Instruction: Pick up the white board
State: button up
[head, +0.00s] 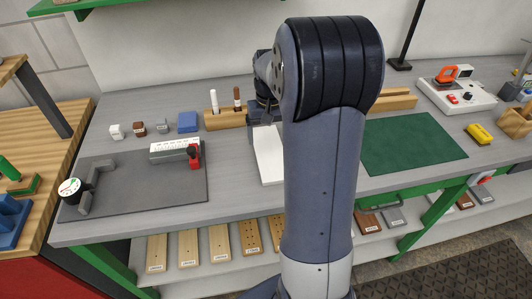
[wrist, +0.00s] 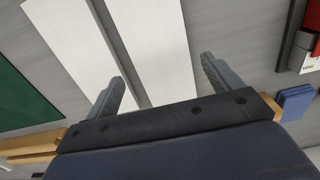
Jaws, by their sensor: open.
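A white board (head: 269,158) lies on the grey bench in the head view, partly hidden behind my arm. In the wrist view two pale boards lie side by side with a narrow gap, a left one (wrist: 70,45) and a right one (wrist: 150,40). My gripper (wrist: 162,72) is open and empty, its fingers apart. In this view the right board shows between the fingers, the left finger near the gap and the right finger past the board's outer edge. I cannot tell the height between fingers and boards. In the head view my arm hides the fingertips.
A wooden rack (head: 225,119) stands behind the board. A green mat (head: 412,144) lies right, a dark grey mat (head: 130,195) with a red-topped fixture (head: 194,157) left. A blue block (head: 188,122) and several small blocks sit at the back left.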

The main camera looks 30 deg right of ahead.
aim_at(270, 151)
jog(key=shift+s+f+p, duration=0.15)
jog(key=shift+f+p, duration=0.2)
jog(key=shift+f, duration=2.4)
jog(key=shift+c, duration=0.5)
jog(key=shift+r, duration=0.15)
jog(key=c, duration=0.8)
